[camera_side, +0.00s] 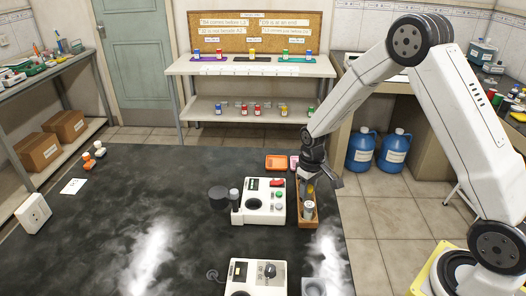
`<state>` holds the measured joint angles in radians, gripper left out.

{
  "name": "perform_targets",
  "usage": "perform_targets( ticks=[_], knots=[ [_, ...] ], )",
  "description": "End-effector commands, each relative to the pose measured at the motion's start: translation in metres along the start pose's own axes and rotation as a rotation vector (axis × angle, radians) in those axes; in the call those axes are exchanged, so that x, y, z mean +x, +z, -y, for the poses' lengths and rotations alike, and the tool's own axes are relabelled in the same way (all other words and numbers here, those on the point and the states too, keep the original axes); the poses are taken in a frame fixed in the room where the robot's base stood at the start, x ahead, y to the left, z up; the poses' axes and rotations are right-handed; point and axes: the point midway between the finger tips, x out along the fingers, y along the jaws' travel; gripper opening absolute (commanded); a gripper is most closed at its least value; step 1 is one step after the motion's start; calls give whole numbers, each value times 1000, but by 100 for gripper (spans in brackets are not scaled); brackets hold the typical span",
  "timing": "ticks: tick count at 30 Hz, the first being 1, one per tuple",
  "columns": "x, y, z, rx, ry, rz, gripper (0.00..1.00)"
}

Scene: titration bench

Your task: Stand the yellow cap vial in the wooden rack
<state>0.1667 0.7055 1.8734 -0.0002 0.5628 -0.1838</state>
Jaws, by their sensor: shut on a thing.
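My gripper (318,181) points down over the wooden rack (304,222), at the right part of the black bench top. It is shut on the yellow cap vial (310,190); only a bit of yellow shows below the fingers. The vial is at or just above the rack; I cannot tell whether its base is in a slot. The wooden rack is a narrow brown block. A pale grey-topped vial (309,208) stands in its near part. My gripper hides the far part of the rack.
A white instrument with a red switch (265,203) stands close left of the rack. A second white device (252,275) and a grey block (313,287) are in front. The bench's left half is mostly clear.

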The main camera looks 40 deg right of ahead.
Motion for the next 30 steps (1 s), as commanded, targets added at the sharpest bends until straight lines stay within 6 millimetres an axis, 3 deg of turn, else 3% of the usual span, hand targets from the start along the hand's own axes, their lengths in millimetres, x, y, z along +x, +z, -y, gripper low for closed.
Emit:
perform_targets(
  ticks=[28,29,30],
  knots=[
    [11,0,0,0,0,-1,5],
    [11,0,0,0,0,-1,49],
    [11,0,0,0,0,-1,62]
  ],
)
